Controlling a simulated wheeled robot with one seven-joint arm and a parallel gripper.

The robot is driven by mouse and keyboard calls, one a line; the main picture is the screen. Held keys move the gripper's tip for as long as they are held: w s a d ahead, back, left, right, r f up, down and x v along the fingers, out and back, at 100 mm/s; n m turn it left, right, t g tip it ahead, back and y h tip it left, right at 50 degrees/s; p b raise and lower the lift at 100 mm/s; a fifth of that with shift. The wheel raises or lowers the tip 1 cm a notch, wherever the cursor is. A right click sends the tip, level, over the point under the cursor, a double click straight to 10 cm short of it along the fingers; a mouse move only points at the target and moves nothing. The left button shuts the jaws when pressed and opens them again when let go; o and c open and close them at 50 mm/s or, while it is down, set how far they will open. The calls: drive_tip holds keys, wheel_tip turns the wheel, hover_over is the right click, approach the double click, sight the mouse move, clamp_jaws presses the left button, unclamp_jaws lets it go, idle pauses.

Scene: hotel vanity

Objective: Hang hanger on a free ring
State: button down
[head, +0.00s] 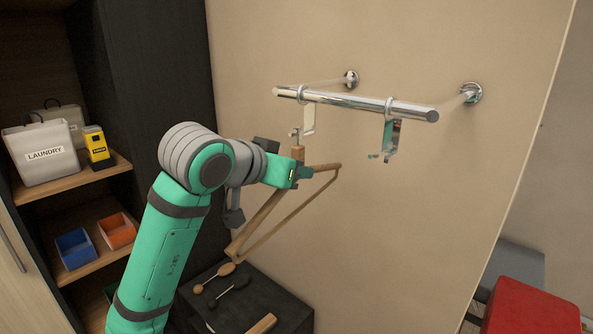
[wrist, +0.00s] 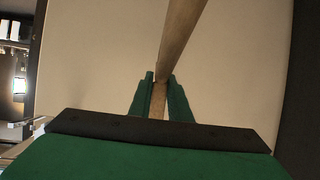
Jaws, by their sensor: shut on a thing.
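The wooden hanger (head: 269,219) is held in front of the wall, tilted, with its long bars slanting down to the left. My gripper (head: 301,172) is shut on its wooden part near the top. In the wrist view my gripper's fingers (wrist: 160,95) pinch the wood of the hanger (wrist: 180,40). A chrome rail (head: 355,101) carries two rings with flat hooks, a left one (head: 309,117) and a right one (head: 390,138). The hanger's top (head: 298,152) shows just below the left hook; I cannot tell whether they touch. Nothing visibly hangs on the right hook.
A dark box (head: 262,297) with brushes on it stands below the hanger. Shelves at left hold a laundry bag (head: 42,152), a yellow item (head: 97,146), a blue bin (head: 75,249) and an orange bin (head: 117,231). A red seat (head: 530,308) is at lower right.

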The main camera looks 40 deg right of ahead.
drive_tip(key=shift+d, duration=1.1)
idle(0.3)
drive_tip(key=shift+w+f, duration=0.1)
drive_tip(key=shift+f, duration=0.45)
idle(1.3)
drive_tip(key=c, duration=1.6)
unclamp_jaws()
drive_tip(key=shift+o, duration=0.2)
wheel_tip(320, 180, up, 5)
hover_over(276, 196)
drive_tip(key=shift+f, duration=0.2)
